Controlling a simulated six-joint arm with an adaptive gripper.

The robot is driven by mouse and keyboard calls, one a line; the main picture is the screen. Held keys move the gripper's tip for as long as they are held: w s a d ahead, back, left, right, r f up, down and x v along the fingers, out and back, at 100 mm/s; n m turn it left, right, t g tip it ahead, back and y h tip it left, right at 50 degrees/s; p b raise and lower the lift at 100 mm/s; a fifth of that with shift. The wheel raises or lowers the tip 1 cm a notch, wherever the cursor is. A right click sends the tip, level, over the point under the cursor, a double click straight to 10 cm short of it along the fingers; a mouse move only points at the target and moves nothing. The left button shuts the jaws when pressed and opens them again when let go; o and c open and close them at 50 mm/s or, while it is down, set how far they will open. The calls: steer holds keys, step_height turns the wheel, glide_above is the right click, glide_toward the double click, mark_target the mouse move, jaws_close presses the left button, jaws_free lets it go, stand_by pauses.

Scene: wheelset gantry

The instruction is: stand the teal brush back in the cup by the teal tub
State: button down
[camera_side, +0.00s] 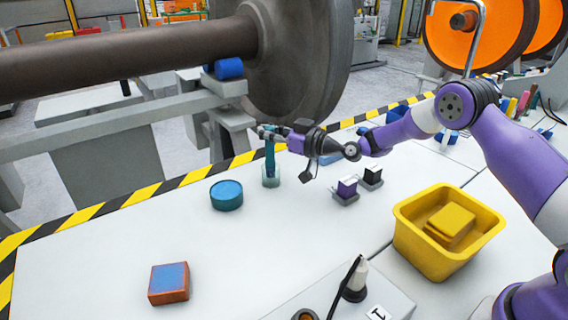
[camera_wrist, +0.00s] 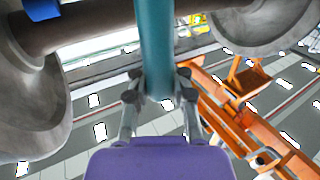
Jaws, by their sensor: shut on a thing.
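The teal brush (camera_side: 270,158) stands upright in the side view, with its lower end at the clear cup (camera_side: 271,179). The lower end seems to be inside the cup's rim. The teal tub (camera_side: 226,196) sits on the white table just left of the cup. My gripper (camera_side: 268,133) is level, reaching in from the right, and is shut on the upper part of the brush. In the wrist view the teal handle (camera_wrist: 155,50) passes between the two fingers (camera_wrist: 160,88). The cup and tub do not show there.
A yellow bin (camera_side: 411,233) holding a yellow block stands at the right. A purple-and-white block (camera_side: 347,189) and a black-and-white block (camera_side: 373,176) stand right of the cup. An orange-and-blue block (camera_side: 169,283) lies at front left. A large wheel (camera_side: 300,60) and axle rise behind.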

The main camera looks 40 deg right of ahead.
steer(key=c, duration=0.7)
jaws_free()
steer(key=shift+o, duration=0.2)
steer(key=v, duration=0.7)
steer(key=shift+s, duration=0.25)
steer(key=shift+r, duration=0.1)
